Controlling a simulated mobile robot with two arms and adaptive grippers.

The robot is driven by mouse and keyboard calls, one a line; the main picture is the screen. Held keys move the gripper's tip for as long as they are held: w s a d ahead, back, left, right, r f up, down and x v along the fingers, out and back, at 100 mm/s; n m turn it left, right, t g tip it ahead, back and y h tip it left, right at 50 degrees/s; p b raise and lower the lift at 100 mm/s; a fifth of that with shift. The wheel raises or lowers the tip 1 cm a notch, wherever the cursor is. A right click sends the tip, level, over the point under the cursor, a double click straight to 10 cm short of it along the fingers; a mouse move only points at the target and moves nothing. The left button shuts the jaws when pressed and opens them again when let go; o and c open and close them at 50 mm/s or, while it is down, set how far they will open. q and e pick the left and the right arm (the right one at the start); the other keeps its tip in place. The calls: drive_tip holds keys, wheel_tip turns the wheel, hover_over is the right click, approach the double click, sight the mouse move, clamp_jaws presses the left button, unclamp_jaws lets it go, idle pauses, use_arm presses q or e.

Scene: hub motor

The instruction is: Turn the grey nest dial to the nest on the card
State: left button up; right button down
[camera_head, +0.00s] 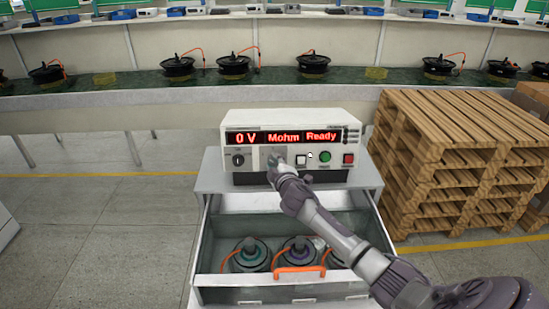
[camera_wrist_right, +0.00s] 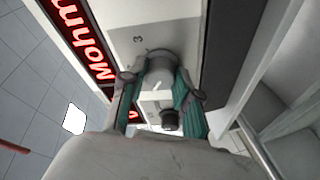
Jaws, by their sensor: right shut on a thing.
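The grey nest dial (camera_wrist_right: 160,72) is on the front of the white tester (camera_head: 240,118), with a pale pointer mark and a printed 3 near it in the right wrist view. My right gripper (camera_head: 275,162) is at the tester's front panel. In the right wrist view its green-padded fingers (camera_wrist_right: 158,95) are shut on the dial, one on each side. In the head view the gripper hides the dial. The display (camera_head: 285,137) reads 0 V, Mohm, Ready. I cannot make out a card with certainty. My left gripper is not in view.
A black knob (camera_head: 238,160), a green button (camera_head: 324,156) and a red button (camera_head: 348,158) flank the gripper. Below, an open drawer (camera_head: 210,255) holds hub motors with orange cables. Wooden pallets (camera_head: 440,150) stand at right. A bench (camera_head: 110,100) with motors runs behind.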

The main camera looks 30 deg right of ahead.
drive_tip(key=shift+n+p, duration=0.3)
drive_tip(key=shift+n, duration=0.2)
drive_tip(key=shift+f, duration=0.1)
drive_tip(key=c, duration=0.8)
unclamp_jaws()
drive_tip(key=shift+s, duration=0.15)
drive_tip(key=v, duration=1.1)
drive_tip(key=shift+s+r, duration=0.25)
drive_tip(key=shift+s, duration=0.15)
